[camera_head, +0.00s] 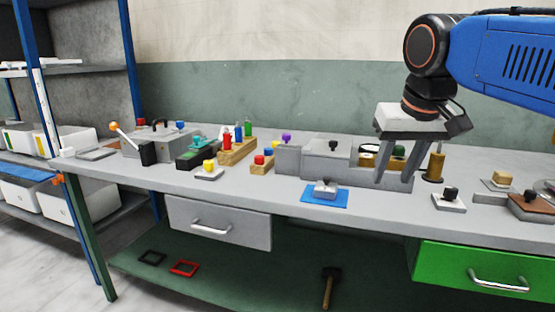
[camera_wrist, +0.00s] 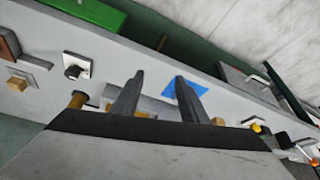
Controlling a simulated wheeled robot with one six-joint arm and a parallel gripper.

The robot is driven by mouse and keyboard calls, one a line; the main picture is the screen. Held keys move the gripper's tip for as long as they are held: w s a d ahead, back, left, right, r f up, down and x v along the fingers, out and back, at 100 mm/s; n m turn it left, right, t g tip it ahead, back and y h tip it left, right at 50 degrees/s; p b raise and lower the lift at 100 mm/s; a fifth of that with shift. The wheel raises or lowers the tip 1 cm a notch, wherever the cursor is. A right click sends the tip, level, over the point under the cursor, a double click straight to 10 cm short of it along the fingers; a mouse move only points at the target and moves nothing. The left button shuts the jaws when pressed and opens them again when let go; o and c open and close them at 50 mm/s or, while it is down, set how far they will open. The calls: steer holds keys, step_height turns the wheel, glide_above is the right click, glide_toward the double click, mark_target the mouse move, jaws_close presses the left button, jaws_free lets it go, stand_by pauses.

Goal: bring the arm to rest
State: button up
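My gripper (camera_head: 392,180) hangs from my blue arm at the right of the head view, pointing down over the back half of the workbench (camera_head: 240,190). Its two grey fingers stand apart with nothing between them. They appear above the bench top, in front of a round-topped row of items. In the wrist view the fingers (camera_wrist: 159,78) are also apart and empty, with the bench behind them. The exact height above the bench is hard to tell.
Near the fingers stand a brass spool (camera_head: 435,165), a grey box unit (camera_head: 330,160) and a black-knobbed white block (camera_head: 449,200). A blue mat (camera_head: 312,199) bears a grey knobbed block. A lever press (camera_head: 160,142) stands at left. A green drawer (camera_head: 450,265) is below right.

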steer(key=s+d+f, duration=0.2)
steer(key=s+f, duration=0.5)
steer(key=f, duration=0.6)
steer(key=s+d+f, duration=0.3)
steer(key=s+f, duration=0.4)
steer(key=f, duration=0.6)
steer(key=shift+s+d, duration=0.15)
steer(key=shift+s, duration=0.2)
